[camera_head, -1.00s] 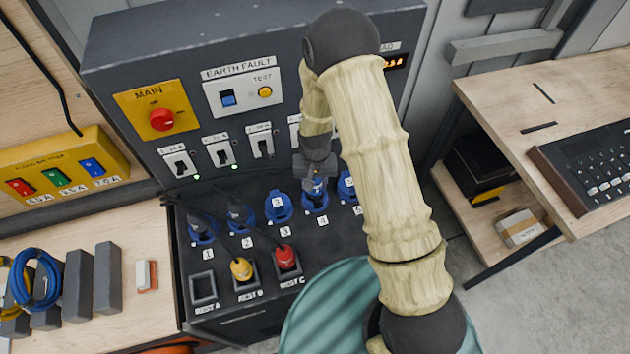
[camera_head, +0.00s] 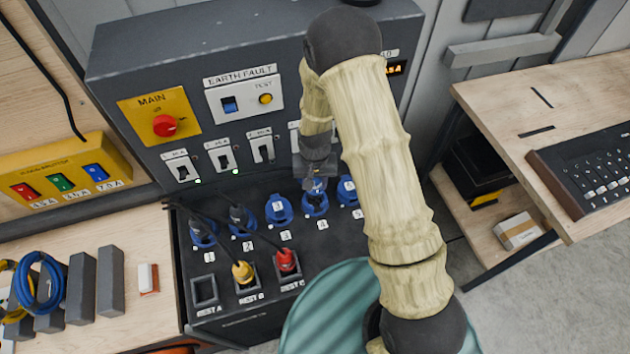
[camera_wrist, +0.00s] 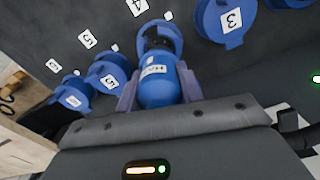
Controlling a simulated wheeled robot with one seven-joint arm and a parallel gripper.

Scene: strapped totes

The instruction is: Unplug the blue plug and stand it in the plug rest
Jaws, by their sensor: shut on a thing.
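The blue plug (camera_wrist: 158,91) is between the two fingers of my gripper (camera_wrist: 159,88) in the wrist view. My gripper is shut on it. The plug carries a white label and points at blue socket 4 (camera_wrist: 175,40), with a dark part between them. I cannot tell how far it sits in the socket. In the head view my gripper (camera_head: 316,181) is just above socket 4 (camera_head: 316,205), and hides most of the plug. The plug rests are square holders at the panel's front: REST A (camera_head: 193,291) is empty, and B and C hold a yellow plug (camera_head: 242,272) and a red plug (camera_head: 287,260).
Dark plugs with black cords stand in socket 1 (camera_head: 203,241) and socket 2 (camera_head: 241,222). Their cords cross the panel's left side. Socket 3 (camera_head: 279,211) and socket 5 (camera_head: 348,195) hold no plug. A switch panel (camera_head: 230,60) rises behind.

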